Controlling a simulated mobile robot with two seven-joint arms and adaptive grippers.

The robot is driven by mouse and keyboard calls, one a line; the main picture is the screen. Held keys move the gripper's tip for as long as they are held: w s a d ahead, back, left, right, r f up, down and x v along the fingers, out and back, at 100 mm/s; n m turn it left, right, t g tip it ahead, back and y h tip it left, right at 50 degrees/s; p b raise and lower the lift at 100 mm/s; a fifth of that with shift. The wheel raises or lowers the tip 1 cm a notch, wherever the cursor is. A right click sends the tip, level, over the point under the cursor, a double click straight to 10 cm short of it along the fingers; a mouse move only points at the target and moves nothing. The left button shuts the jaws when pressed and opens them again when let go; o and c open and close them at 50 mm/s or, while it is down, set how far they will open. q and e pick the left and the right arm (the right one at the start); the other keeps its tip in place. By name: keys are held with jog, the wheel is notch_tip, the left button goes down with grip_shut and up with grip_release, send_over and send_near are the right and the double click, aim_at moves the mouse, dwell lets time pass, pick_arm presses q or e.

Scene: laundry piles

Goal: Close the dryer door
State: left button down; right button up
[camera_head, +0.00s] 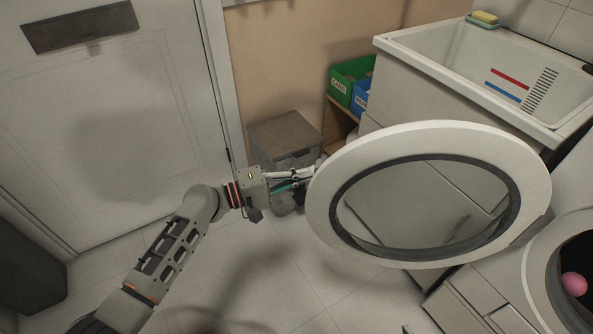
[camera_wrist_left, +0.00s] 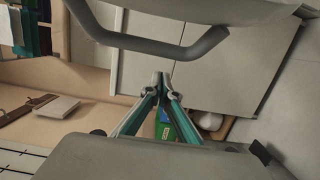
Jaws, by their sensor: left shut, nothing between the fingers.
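The dryer door (camera_head: 335,222) is a large white ring with a dark inner rim and a clear window. It stands open in the head view, swung out to the left of the dryer opening (camera_head: 540,268). A pink round thing (camera_head: 574,284) shows inside the drum. My left gripper (camera_head: 308,173) is at the door's left edge, with its fingertips close to the rim; I cannot tell if they touch it. In the left wrist view its fingers (camera_wrist_left: 161,82) meet at the tips with nothing between them. My right gripper is in neither view.
A utility sink (camera_head: 455,75) stands behind the door. A green bin (camera_head: 350,80) and a blue bin (camera_head: 361,98) sit on a wooden shelf. A grey lidded bin (camera_head: 284,135) stands behind my gripper. The floor (camera_head: 255,285) in front is clear.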

pick_arm(q)
jog(key=s, duration=0.2)
jog(key=shift+s+d+r, duration=0.15)
jog(key=shift+s+r, duration=0.05)
jog(key=shift+s, duration=0.1)
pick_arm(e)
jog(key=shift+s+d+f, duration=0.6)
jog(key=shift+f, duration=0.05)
